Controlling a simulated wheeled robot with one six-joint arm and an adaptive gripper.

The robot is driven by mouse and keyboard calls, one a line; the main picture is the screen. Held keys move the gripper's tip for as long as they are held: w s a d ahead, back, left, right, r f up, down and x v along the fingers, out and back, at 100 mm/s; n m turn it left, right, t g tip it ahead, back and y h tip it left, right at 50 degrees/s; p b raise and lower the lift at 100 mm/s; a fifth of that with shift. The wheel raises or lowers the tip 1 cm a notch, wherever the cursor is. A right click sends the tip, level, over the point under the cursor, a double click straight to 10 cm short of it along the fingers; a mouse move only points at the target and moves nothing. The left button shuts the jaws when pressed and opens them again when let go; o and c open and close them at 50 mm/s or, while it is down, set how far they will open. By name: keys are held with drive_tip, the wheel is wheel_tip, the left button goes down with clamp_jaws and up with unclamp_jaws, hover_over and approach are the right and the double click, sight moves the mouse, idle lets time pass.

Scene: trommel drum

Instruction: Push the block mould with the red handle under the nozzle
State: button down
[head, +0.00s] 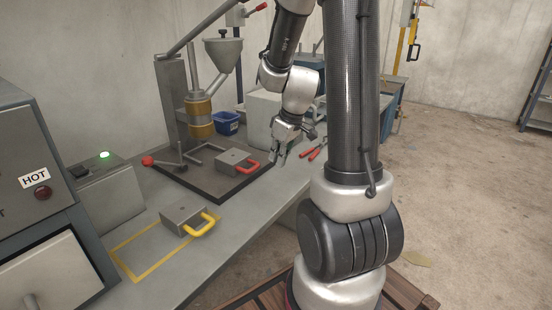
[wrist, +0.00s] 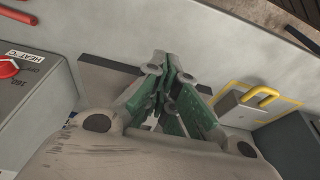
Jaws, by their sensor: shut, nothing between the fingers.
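The block mould with the red handle (head: 232,161) is a grey block on the dark plate (head: 199,189) in the head view, its red handle pointing right. The nozzle, at the foot of the brass barrel (head: 200,115), stands behind and left of this mould. My gripper (head: 279,160) is shut and empty, pointing down just right of the red handle, apparently apart from it. In the wrist view my gripper's fingertips (wrist: 167,62) meet over the bench. I cannot make out the red-handled mould there; the gripper may hide it.
A mould with a yellow handle (head: 184,217) sits by a yellow floor outline on the bench; it also shows in the wrist view (wrist: 240,110). Red-handled pliers (head: 317,151) lie right of my gripper. A lever with a red knob (head: 148,161) and a blue bin (head: 226,123) stand near the press.

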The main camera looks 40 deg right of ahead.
sight(227, 154)
drive_tip(key=x, duration=0.7)
drive_tip(key=shift+a+f, duration=0.1)
drive_tip(key=shift+f, duration=0.2)
drive_tip(key=w, duration=0.1)
drive_tip(key=w+a, duration=0.1)
drive_tip(key=w, duration=0.1)
drive_tip(key=shift+f, duration=0.15)
drive_tip(key=shift+w+a, duration=0.2)
drive_tip(key=shift+w, duration=0.3)
drive_tip(key=w+a, duration=0.2)
drive_tip(key=w, duration=0.3)
drive_tip(key=w+a, duration=0.1)
drive_tip(key=w, duration=0.4)
drive_tip(key=w+a, duration=0.2)
drive_tip(key=w, duration=0.3)
drive_tip(key=shift+w+a, duration=0.15)
drive_tip(key=shift+a, duration=0.15)
